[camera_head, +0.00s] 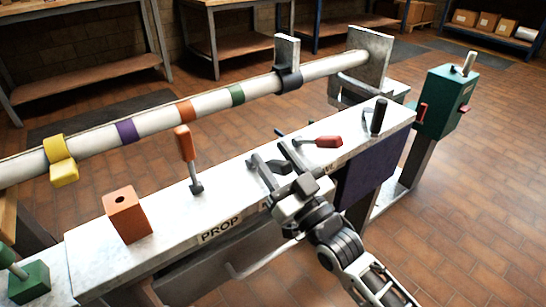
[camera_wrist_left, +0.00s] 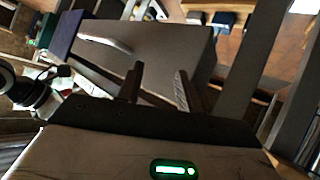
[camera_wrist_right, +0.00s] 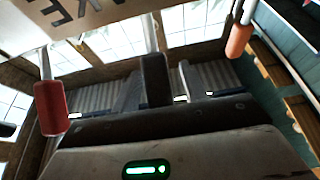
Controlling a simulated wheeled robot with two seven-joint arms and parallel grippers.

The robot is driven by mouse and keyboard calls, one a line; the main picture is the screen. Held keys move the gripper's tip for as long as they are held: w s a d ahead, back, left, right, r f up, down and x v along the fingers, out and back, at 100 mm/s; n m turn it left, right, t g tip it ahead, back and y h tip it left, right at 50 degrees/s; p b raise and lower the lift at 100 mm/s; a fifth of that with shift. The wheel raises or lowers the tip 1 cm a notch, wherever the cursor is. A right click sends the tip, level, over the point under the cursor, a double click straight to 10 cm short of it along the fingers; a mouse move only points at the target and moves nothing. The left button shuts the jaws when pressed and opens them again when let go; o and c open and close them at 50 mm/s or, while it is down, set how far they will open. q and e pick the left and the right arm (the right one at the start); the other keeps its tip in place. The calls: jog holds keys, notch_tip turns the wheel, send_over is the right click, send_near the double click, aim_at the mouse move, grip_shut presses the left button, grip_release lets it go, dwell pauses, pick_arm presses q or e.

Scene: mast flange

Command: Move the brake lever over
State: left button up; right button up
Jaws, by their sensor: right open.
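In the right wrist view a lever with a black grip (camera_wrist_right: 155,78) and a pale shaft stands between the fingers of my right gripper (camera_wrist_right: 160,88). Part of a label ending in "KE" shows upside down beside it, so this looks like the brake lever. The jaws are open around the grip; contact cannot be told. In the head view my right gripper (camera_head: 279,163) is over the white bench top between the orange and red levers and hides most of this lever. My left gripper (camera_wrist_left: 157,88) is open and empty in its wrist view, in front of a grey panel.
An orange-handled lever (camera_head: 184,145) stands left of the right gripper, a red-handled lever (camera_head: 322,141) leans to its right, and a black-handled lever (camera_head: 378,115) stands farther right. An orange block (camera_head: 127,216) sits on the bench (camera_head: 95,250). A banded white mast (camera_head: 210,103) runs behind.

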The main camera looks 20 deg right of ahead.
jog(key=shift+w+a+r, duration=0.1)
jog(key=shift+w+r, duration=0.05)
jog(key=shift+w, duration=0.15)
